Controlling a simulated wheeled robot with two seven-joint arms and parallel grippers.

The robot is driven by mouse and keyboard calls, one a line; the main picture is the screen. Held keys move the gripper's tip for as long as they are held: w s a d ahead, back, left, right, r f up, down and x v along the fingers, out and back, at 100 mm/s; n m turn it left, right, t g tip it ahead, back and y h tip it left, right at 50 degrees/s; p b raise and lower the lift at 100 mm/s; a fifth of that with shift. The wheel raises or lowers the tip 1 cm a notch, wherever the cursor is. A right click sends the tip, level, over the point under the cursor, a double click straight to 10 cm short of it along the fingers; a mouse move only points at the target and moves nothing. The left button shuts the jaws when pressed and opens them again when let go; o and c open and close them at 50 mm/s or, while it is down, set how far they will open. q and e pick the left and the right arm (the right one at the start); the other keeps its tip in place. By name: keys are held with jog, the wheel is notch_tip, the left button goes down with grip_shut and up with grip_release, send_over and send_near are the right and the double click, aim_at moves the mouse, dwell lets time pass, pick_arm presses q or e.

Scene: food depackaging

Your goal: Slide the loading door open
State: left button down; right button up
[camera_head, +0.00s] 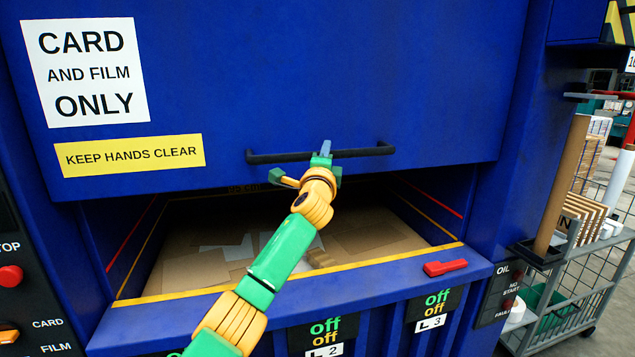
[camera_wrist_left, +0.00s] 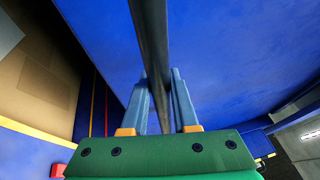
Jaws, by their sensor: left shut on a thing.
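The blue loading door (camera_head: 300,80) fills the upper head view, with its lower edge raised above an opening. A black horizontal bar handle (camera_head: 360,151) runs along its lower part. My left gripper (camera_head: 325,150) is shut on the handle near its middle. In the left wrist view the handle (camera_wrist_left: 150,50) passes between the two blue-grey fingers (camera_wrist_left: 160,105), with the door's blue face (camera_wrist_left: 230,50) behind. My right gripper is not in view.
Flattened cardboard (camera_head: 195,262) lies inside the opening, behind a yellow-edged blue sill (camera_head: 390,280). A red object (camera_head: 445,267) rests on the sill. A button panel (camera_head: 20,280) is at left, and a wire cart (camera_head: 570,290) stands at right.

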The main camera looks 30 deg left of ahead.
pick_arm(q)
notch_tip(320, 180, up, 9)
jog(key=shift+f, duration=0.1)
jog(key=shift+r, duration=0.6)
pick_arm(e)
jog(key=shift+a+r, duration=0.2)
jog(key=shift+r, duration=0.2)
pick_arm(q)
jog(key=c, duration=0.8)
grip_release()
jog(key=shift+o, duration=0.6)
jog(key=shift+s+d, duration=0.15)
jog(key=shift+s, duration=0.05)
jog(key=shift+s+d, duration=0.1)
jog(key=b+v, duration=0.7)
jog(key=b, duration=0.1)
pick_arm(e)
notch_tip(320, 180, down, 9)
